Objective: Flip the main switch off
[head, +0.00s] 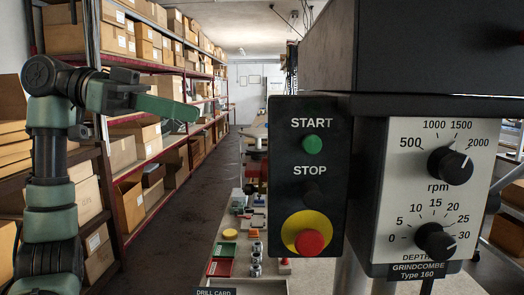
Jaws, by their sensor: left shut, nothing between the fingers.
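No switch labelled as a main switch shows in the head view. A dark control box (277,180) faces me, with a green START button (312,145), a dark STOP button (314,193) and a red mushroom button (310,242) on a yellow disc (298,222). Beside it a pale panel (402,192) carries an rpm knob (450,166) and a depth knob (435,241). My left gripper (194,113) is shut and empty, raised to the left of the control box and apart from it. My right gripper is out of view.
Shelves with cardboard boxes (122,153) line the left side. The aisle floor (185,215) between is clear. The machine's dark head (420,50) overhangs at upper right.

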